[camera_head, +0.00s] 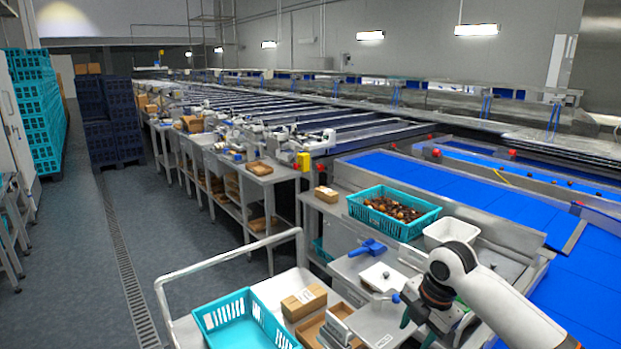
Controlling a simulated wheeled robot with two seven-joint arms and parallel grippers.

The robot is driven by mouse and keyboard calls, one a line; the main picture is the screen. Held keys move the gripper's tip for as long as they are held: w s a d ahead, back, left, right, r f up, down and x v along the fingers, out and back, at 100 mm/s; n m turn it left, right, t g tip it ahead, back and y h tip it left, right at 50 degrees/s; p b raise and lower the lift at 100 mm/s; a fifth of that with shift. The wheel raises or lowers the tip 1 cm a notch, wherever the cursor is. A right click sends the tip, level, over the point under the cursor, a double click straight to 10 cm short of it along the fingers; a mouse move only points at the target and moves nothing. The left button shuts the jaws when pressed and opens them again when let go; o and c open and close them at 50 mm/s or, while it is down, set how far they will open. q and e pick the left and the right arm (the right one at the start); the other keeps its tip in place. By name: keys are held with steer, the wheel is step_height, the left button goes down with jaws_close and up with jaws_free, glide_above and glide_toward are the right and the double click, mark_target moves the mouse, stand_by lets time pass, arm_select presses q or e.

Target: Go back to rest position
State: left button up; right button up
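My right arm comes in from the lower right, and its dark gripper (418,322) hangs over the right side of the small work table (375,328). The gripper points down and its fingers are small and partly hidden by its own body, so I cannot tell whether it is open or shut. No held object is clear to see. My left gripper is not in view.
A teal crate of dates (357,212) stands by a white bin (452,226) and the blue conveyor (425,184). A blue scoop (368,248) and white scale (382,277) lie nearer. An empty teal crate (207,323) and cardboard box (304,301) sit below. The left aisle is clear.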

steer(key=s+a+f+m+y, duration=0.2)
steer(key=s+a+f+m, duration=0.65)
steer(key=s+f, duration=0.55)
steer(key=s+d+m+t+h, duration=0.15)
steer(key=s+d+m, duration=0.25)
steer(key=s+m, duration=0.45)
steer(key=s+d+m+t+h, duration=0.15)
steer(key=s+d+m, duration=0.35)
steer(key=s, duration=0.6)
step_height(320, 180, down, 27)
steer(key=a+g+b, duration=0.2)
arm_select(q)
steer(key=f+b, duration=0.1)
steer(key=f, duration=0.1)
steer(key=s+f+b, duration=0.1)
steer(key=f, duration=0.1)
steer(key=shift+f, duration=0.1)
arm_select(e)
steer(key=s+d+f+g, duration=0.1)
steer(key=s+d+f, duration=0.2)
steer(key=s+f, duration=1.4)
step_height(320, 180, down, 2)
steer(key=shift+s+d+f+g, duration=0.2)
steer(key=shift+f+g, duration=0.05)
steer(key=shift+g, duration=0.05)
